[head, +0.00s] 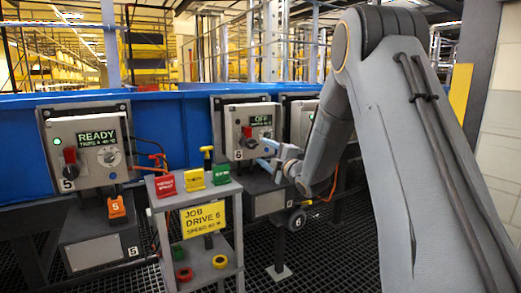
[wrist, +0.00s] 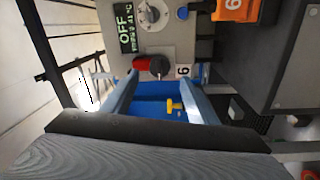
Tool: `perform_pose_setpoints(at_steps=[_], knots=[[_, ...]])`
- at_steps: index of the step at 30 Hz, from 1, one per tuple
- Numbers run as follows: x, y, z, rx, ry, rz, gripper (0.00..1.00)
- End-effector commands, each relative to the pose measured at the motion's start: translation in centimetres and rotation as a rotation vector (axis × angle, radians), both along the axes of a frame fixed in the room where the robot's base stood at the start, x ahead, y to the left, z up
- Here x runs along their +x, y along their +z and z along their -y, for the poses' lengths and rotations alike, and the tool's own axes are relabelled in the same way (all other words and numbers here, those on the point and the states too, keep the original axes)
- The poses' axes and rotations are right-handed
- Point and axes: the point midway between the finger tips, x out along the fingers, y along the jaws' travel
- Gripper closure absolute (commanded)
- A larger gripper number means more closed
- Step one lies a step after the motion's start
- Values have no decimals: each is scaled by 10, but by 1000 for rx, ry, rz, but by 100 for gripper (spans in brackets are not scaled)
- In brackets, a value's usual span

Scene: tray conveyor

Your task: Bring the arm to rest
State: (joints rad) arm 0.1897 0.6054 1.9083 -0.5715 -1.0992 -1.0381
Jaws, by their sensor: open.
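My gripper (head: 272,155) is at the end of my arm (head: 340,130), which reaches from the upper right down to the front of control box 6 (head: 235,118). In the wrist view my gripper (wrist: 160,85) has its two blue-grey fingers apart, with nothing held between them. The red and black switch handle (wrist: 150,65) of box 6 shows just beyond the fingertips; I cannot tell whether they touch it. The box's display (wrist: 127,28) reads OFF. In the head view the gripper partly covers the lower right of the box.
Box 5 (head: 85,150) reads READY, with an orange tag (head: 116,206) below. A grey cart (head: 192,200) with red, yellow and green blocks and a yellow JOB DRIVE 6 sign (head: 201,219) stands left of my gripper. An orange 6 tag (wrist: 238,8) shows in the wrist view.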

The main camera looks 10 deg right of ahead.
Motion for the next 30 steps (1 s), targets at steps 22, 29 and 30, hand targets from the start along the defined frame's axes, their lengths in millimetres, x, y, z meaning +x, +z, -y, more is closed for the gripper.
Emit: perform_pose_setpoints(at_steps=[22, 29, 30], knots=[[-65, -51, 5, 284, -218, -441, 47], [-192, -118, 2, 628, -548, -892, 47], [-216, -127, 1, 681, -608, -956, 47]])
